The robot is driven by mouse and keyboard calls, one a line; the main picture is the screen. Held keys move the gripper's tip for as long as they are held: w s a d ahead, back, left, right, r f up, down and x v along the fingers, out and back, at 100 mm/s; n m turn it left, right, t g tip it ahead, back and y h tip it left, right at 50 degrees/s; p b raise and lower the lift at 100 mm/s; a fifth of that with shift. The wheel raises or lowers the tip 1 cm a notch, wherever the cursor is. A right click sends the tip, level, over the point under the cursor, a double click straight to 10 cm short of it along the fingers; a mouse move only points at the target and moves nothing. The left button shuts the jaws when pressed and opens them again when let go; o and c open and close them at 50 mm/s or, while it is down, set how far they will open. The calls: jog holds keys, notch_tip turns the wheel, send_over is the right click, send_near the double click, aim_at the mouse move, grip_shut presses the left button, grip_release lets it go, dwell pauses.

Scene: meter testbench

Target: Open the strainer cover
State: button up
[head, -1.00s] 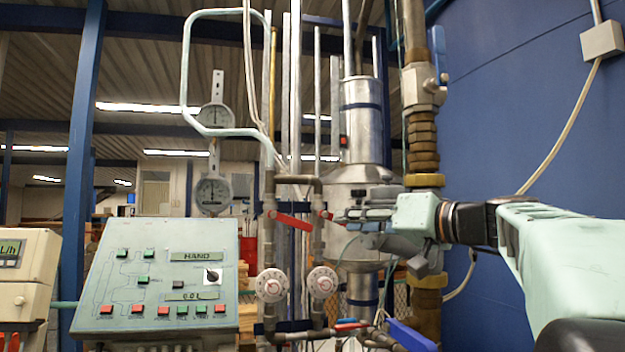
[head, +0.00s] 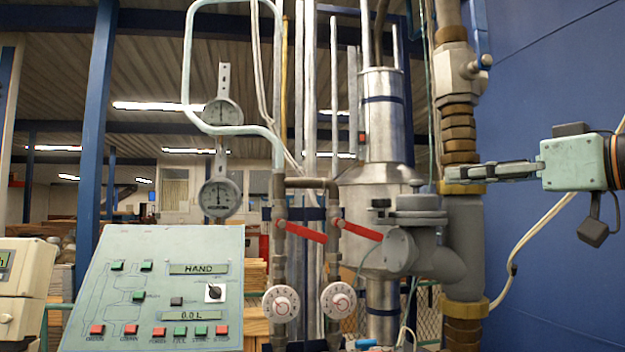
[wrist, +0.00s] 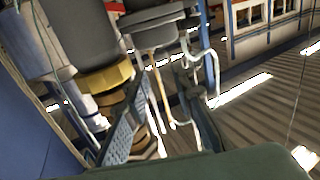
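The grey strainer (head: 463,245) sits on the vertical pipe in the head view, with a round stub facing left. Its flat round cover (head: 418,203) lies level on top, with a small fitting at its left side. The cover appears seated, and shows at the top of the wrist view (wrist: 152,18). My gripper (head: 452,173) is to the right of and a little above the cover, its fingers pointing left in front of the pipe. In the wrist view the two fingers are spread with nothing between them. Neither finger visibly touches the cover.
Brass nuts (head: 461,188) join the pipe above and below the strainer. Red-handled valves (head: 305,232) and white dials (head: 281,304) stand left of it. A control panel (head: 160,285) is at lower left. A blue wall (head: 560,80) closes the right side.

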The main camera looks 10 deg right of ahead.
aim_at(417, 198)
jog(key=p+x, duration=0.1)
jog(key=x, duration=0.9)
jog(key=shift+w+a+p, duration=0.1)
jog(key=shift+a+p, duration=0.05)
jog(key=shift+p, duration=0.15)
grip_shut()
